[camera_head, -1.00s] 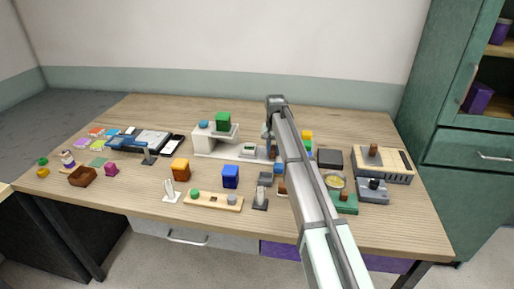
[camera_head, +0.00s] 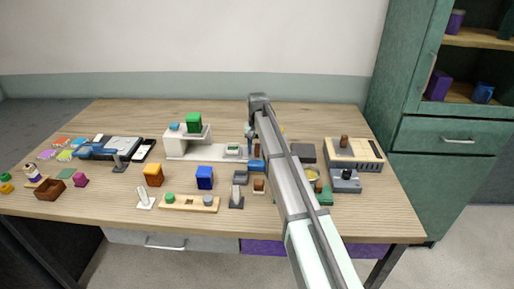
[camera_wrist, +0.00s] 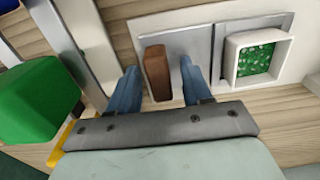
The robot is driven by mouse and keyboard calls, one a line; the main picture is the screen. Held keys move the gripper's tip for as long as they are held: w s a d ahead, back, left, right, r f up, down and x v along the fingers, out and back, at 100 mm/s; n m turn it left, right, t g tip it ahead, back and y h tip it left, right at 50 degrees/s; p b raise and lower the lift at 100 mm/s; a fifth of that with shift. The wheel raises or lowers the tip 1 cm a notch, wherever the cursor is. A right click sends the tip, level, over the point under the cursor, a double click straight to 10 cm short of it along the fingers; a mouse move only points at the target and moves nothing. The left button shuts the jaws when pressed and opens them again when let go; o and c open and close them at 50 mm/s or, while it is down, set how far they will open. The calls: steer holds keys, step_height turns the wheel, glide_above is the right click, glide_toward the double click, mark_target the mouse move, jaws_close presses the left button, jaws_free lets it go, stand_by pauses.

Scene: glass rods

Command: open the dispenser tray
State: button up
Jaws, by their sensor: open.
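The dispenser is a white unit (camera_head: 187,146) at the back middle of the table, with a long low base. A small square white cup with green grains (camera_wrist: 257,60) stands on the base; it also shows in the head view (camera_head: 233,150). Next to it is a flat grey plate (camera_wrist: 190,44) with an upright brown handle (camera_wrist: 157,72). I cannot tell for sure which part is the tray. My gripper (camera_wrist: 159,67) is open, its blue fingers on either side of the handle, with a gap visible at least on the right. My arm hides part of this area in the head view.
A green block (camera_wrist: 35,98) is close on the left in the wrist view. A blue block (camera_head: 205,177) and an orange block (camera_head: 153,174) stand in front of the dispenser. A wooden box with a brown knob (camera_head: 354,153) is at the right. The table's back strip is mostly clear.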

step_height(320, 180, up, 14)
stand_by(0.6)
steer(key=shift+a+f, duration=0.1)
